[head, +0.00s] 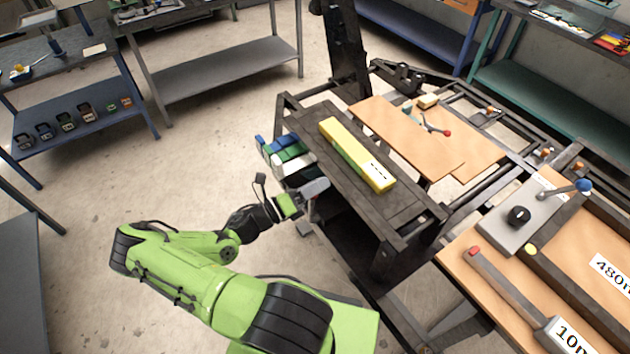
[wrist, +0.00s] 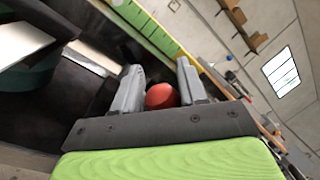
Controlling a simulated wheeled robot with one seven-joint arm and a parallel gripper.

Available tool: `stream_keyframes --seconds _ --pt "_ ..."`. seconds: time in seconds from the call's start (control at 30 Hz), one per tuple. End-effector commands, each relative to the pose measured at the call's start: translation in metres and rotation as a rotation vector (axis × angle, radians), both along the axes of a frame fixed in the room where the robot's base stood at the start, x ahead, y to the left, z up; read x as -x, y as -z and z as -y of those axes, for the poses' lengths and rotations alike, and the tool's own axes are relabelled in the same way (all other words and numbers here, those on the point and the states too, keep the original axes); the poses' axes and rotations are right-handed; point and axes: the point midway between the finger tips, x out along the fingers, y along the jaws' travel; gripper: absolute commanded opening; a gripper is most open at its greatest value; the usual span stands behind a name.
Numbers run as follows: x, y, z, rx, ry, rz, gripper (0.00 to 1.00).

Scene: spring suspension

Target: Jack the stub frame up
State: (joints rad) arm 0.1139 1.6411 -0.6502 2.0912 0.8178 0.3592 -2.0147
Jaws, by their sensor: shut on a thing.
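My gripper (head: 316,188) is at the left side of a dark metal frame (head: 415,222) in the head view. In the wrist view my gripper (wrist: 160,84) has its two grey fingers on either side of a red ball knob (wrist: 161,96) and is shut on it. The knob is hidden behind the gripper in the head view, and what it is attached to cannot be made out. A yellow and green bar (head: 350,150) with a white label lies on the frame's dark top. I cannot tell which part is the stub frame.
Blue, white and green blocks (head: 284,150) sit beside the frame's left side. Wooden boards (head: 395,130) carry a lever with a red knob (head: 446,133). A grey box (head: 520,215) with a blue-knobbed lever stands at right. Open floor (head: 190,170) lies left of the frame.

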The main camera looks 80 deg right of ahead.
Motion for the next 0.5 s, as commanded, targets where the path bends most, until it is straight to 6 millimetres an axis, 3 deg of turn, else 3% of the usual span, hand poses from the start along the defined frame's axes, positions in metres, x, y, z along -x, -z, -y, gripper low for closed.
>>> stream_keyframes --seconds 0.03,0.47,0.5 --pt "-0.0017 0.008 -0.0001 -0.025 -0.008 0.006 0.0" --pt "-0.0013 0.0095 -0.0005 -0.03 -0.008 0.002 0.0" --pt "-0.0014 0.0094 -0.0004 -0.03 -0.008 0.002 0.48"
